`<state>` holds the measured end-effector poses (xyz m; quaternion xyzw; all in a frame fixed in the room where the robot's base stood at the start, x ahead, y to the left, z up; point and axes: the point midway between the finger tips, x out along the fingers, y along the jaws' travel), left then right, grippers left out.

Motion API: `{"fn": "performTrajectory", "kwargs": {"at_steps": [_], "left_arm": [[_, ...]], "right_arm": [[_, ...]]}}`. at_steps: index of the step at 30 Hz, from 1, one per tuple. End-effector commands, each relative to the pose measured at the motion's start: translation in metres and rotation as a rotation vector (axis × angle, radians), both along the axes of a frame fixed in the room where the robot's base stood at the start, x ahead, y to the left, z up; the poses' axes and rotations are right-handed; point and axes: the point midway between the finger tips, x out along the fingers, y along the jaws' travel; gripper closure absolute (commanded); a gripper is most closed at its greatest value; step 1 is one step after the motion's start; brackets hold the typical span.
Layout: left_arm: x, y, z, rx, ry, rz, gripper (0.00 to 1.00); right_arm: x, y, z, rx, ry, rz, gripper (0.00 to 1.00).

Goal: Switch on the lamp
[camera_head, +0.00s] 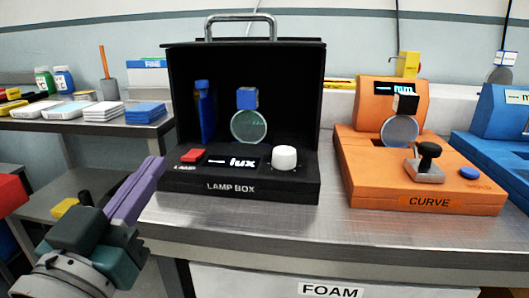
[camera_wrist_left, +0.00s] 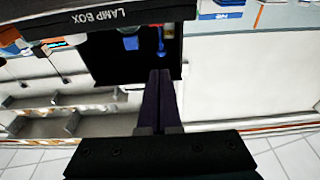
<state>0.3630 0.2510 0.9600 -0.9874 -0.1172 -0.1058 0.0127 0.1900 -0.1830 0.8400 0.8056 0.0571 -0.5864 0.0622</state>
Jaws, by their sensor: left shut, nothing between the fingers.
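The black lamp box (camera_head: 240,189) stands on the metal bench, with a tall open-fronted hood and a handle on top. A red switch (camera_head: 192,155) marked LAMP is at the left of its front panel, beside a display reading "lux" and a white knob (camera_head: 284,157). My left gripper (camera_head: 158,166) is shut and empty, its purple fingers just left of the box's front left corner, apart from the red switch. In the left wrist view the shut fingers (camera_wrist_left: 161,75) point toward the box's dark hood. My right gripper is not in view.
Inside the hood stand a round glass disc (camera_head: 249,127) with a blue holder and a blue bottle (camera_head: 205,110). An orange CURVE module (camera_head: 425,190) stands to the right. A side bench (camera_head: 60,124) at left holds stacked boxes. The bench front before the box is clear.

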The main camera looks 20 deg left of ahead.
Motion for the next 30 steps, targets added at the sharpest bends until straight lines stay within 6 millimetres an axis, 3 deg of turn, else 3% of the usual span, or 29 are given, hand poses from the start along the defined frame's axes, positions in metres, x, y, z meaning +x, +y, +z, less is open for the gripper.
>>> {"fn": "performTrajectory", "kwargs": {"at_steps": [15,17,21,30], "left_arm": [[0.094,0.023,0.022,0.000,-0.004,0.000,1.00],[0.090,0.022,0.002,0.002,0.003,-0.002,1.00],[0.087,0.021,-0.013,0.001,0.002,-0.002,1.00],[0.085,0.021,-0.020,0.000,0.000,0.000,1.00]], "right_arm": [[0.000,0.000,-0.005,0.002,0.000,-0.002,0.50],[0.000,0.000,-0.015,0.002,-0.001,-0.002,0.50],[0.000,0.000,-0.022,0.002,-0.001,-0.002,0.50],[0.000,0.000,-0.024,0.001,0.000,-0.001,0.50]]}}
